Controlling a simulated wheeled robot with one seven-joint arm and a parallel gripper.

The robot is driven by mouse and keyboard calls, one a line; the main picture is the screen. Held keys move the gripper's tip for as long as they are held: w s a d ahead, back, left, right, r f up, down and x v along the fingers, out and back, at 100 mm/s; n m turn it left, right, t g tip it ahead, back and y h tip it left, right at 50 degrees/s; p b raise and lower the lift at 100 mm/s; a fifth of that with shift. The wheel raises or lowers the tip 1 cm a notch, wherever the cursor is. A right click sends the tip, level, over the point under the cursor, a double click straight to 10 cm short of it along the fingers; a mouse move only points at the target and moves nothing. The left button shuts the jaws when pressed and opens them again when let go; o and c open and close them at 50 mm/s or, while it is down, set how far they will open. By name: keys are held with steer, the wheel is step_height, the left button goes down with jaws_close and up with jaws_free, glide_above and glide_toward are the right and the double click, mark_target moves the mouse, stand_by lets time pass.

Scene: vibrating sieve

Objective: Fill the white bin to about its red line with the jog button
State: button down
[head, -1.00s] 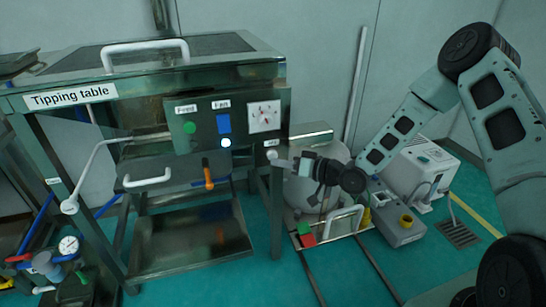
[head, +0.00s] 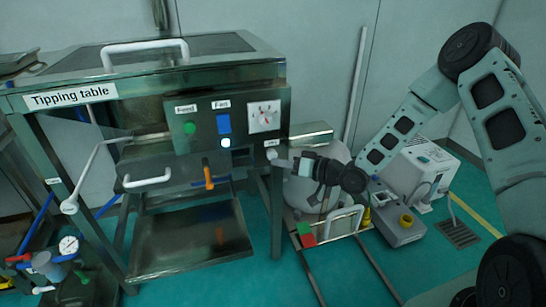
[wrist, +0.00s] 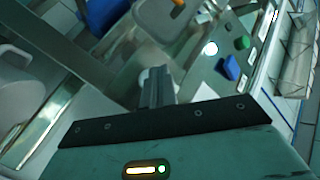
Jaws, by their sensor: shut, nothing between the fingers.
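The control panel (head: 190,150) on the front of the tipping table carries a green button (head: 190,128), a blue button (head: 223,123) and a small bright white round button (head: 226,143). My gripper (head: 298,163) is shut and empty, just right of the panel and apart from the buttons. I cannot make out a white bin with a red line.
An orange handle (head: 208,174) and a white handle (head: 148,181) are below the panel. A pale round vessel (head: 305,195) stands behind my gripper. A grey box with a yellow ring (head: 397,229) and a white machine (head: 425,170) stand right.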

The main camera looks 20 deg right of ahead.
steer(key=shift+w, duration=0.2)
steer(key=shift+w, duration=0.2)
steer(key=shift+w, duration=0.45)
stand_by(0.7)
steer(key=shift+s, duration=0.2)
stand_by(1.1)
steer(key=shift+s+p, duration=0.3)
steer(key=shift+s, duration=0.35)
steer(key=shift+s+p, duration=0.45)
steer(key=shift+s, duration=2.05)
